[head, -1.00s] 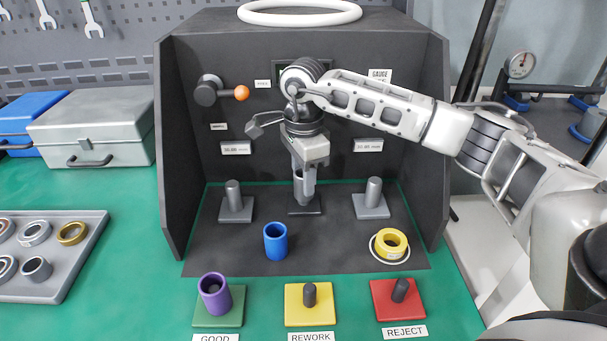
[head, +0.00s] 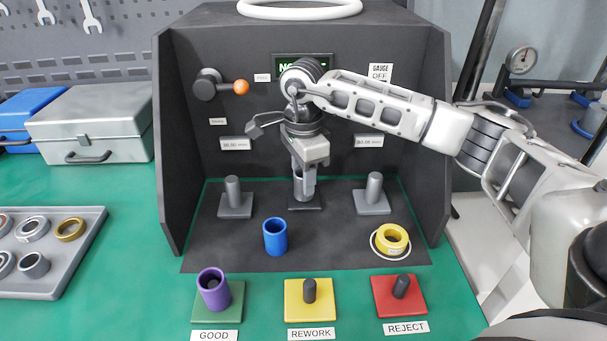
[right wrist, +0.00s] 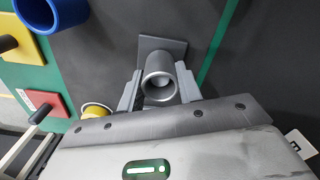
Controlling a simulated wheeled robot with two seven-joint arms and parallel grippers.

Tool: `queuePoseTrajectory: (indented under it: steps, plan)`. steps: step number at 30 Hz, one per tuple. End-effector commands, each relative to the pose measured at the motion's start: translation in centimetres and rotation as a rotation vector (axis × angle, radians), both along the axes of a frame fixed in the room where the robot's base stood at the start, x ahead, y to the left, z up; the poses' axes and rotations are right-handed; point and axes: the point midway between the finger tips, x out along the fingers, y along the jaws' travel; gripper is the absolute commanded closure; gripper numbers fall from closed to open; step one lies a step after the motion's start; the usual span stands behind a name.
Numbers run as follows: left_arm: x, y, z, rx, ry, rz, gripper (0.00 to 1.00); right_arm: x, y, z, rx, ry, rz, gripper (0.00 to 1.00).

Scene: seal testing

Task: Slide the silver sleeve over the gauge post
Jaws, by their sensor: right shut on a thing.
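My right gripper (head: 304,190) is shut on the silver sleeve (right wrist: 172,50) at the middle stand in the dark booth. In the right wrist view, the sleeve sits between the two fingers, open end toward the camera. A pale rounded tip, seemingly the gauge post (right wrist: 160,83), shows inside the bore, so the sleeve looks to be around the post. The post's square base (head: 304,207) shows under the fingers. How far down the sleeve sits is hard to tell. My left gripper is not in view.
Two grey posts (head: 233,195) (head: 374,192) flank the middle stand. A blue sleeve (head: 275,237) and a yellow ring (head: 391,240) stand in front. A purple sleeve (head: 213,288) is on the green GOOD stand. A partly hidden green-lit display (head: 290,67) is on the back wall.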

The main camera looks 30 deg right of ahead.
Motion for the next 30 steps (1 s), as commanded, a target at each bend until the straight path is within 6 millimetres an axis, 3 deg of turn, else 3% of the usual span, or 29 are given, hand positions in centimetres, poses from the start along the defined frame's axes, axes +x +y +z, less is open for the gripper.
queuePoseTrajectory:
  steps: [29, 30]
  plan:
    - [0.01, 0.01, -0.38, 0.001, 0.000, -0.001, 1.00, 0.02, -0.03, -0.49, 0.000, -0.001, -0.001, 0.94]
    - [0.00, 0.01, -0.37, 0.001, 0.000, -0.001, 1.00, 0.02, -0.03, -0.48, 0.000, -0.001, -0.001, 0.60]
